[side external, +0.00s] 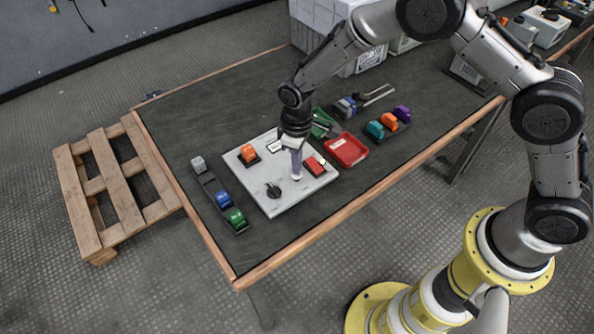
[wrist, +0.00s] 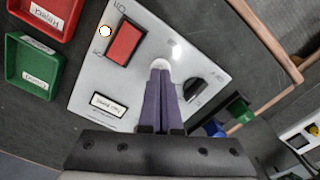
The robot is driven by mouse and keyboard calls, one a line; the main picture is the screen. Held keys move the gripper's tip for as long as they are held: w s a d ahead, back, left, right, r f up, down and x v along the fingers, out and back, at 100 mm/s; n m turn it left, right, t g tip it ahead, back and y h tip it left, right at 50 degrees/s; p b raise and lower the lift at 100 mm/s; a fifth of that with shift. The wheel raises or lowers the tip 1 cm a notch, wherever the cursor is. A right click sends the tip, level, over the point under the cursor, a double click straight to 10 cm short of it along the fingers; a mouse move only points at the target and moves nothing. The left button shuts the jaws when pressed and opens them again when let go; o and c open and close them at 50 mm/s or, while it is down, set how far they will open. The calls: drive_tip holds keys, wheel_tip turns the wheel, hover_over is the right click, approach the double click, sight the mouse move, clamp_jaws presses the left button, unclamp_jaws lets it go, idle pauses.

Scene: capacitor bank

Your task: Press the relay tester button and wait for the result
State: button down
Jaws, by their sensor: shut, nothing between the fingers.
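The pale tester panel (side external: 265,201) lies on the dark table. It carries a red rectangular rocker (side external: 315,165), which also shows in the wrist view (wrist: 124,42), a black knob (side external: 273,190), an orange block (side external: 249,153) and a label plate (wrist: 108,105). A small round whitish lamp (wrist: 105,30) sits beside the red rocker. My gripper (side external: 296,177) is shut and empty, pointing down between rocker and knob. In the wrist view, its fingertips (wrist: 160,68) overlap a pale round piece (wrist: 160,62), perhaps the button. I cannot tell whether they touch it.
A red tray (side external: 346,150) and a green tray (side external: 323,123) stand right of and behind the panel. A rack with blue and green blocks (side external: 223,199) lies to its left. Teal, orange and purple blocks (side external: 388,122) stand at right. The table's near left corner is clear.

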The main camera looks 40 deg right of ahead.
drive_tip(key=shift+f, duration=1.05)
drive_tip(key=shift+r, duration=0.1)
drive_tip(key=shift+r, duration=3.45)
wheel_tip(320, 180, up, 8)
drive_tip(key=w+d+t, duration=0.2)
drive_tip(key=d, duration=0.1)
drive_tip(key=s+d+r+m+t, duration=0.2)
drive_tip(key=s+d+r, duration=0.2)
drive_tip(key=r, duration=0.5)
drive_tip(key=s+d+r+m+t, duration=0.1)
drive_tip(key=s+d+r, duration=0.4)
drive_tip(key=r, duration=0.4)
drive_tip(key=s+d+r+m+t, duration=0.1)
drive_tip(key=s+d+r, duration=0.1)
drive_tip(key=s, duration=0.5)
drive_tip(key=s+d+r+m+t, duration=0.1)
drive_tip(key=s+d, duration=0.1)
drive_tip(key=s, duration=0.4)
drive_tip(key=s+f+m+g, duration=0.1)
drive_tip(key=s+f, duration=0.4)
drive_tip(key=s, duration=0.3)
drive_tip(key=shift+d+f, duration=0.25)
drive_tip(key=shift+d, duration=0.1)
